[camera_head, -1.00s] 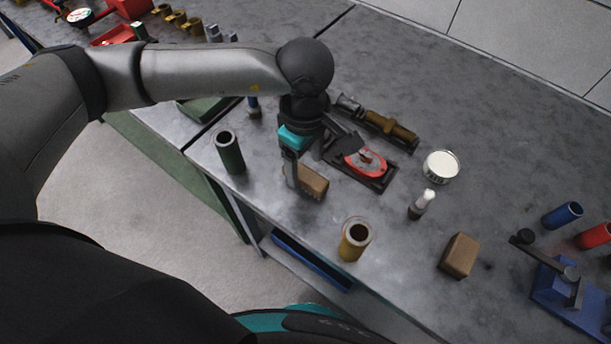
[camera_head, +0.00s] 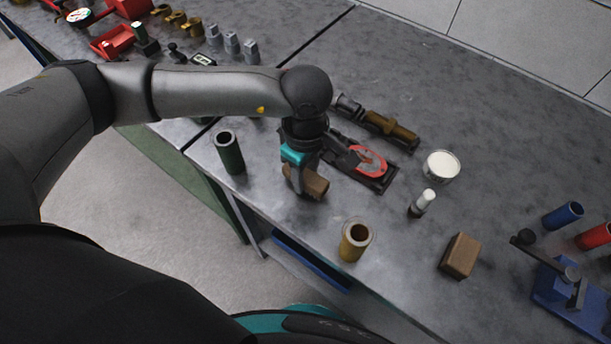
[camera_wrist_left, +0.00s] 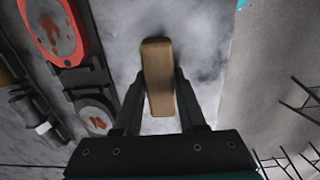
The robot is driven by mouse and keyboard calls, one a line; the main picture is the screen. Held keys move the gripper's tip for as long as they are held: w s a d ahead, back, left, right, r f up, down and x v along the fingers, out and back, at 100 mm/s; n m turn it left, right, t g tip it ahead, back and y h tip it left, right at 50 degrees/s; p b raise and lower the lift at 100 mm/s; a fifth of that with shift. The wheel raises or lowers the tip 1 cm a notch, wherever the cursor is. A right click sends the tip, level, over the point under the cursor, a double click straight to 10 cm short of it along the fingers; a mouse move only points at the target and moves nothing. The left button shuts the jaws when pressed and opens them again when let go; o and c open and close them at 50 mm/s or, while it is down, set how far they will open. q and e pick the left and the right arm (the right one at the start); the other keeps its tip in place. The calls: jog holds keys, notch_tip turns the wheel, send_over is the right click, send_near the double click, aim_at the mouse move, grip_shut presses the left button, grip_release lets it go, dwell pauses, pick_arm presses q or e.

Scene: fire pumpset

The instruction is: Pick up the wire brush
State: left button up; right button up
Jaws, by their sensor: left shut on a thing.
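The wire brush, a brown wooden block (camera_head: 314,184), is by the front part of the grey workbench in the head view. My left gripper (camera_head: 303,181) is shut on it from above. In the left wrist view the brush (camera_wrist_left: 158,72) lies lengthwise between the two dark fingers (camera_wrist_left: 160,98), with its far end sticking out past them. The brush's underside is hidden, and I cannot tell whether it clears the bench. My right gripper is not in view.
A dark green cylinder (camera_head: 229,152) stands left of the gripper and a brass cylinder (camera_head: 355,241) stands to its right. A red-and-black part (camera_head: 368,161) lies just behind. Another brown block (camera_head: 460,256), a white-topped can (camera_head: 441,166) and a small white-capped bottle (camera_head: 422,203) are further right.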

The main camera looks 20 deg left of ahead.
pick_arm(q)
grip_shut()
jog(key=shift+r, duration=0.1)
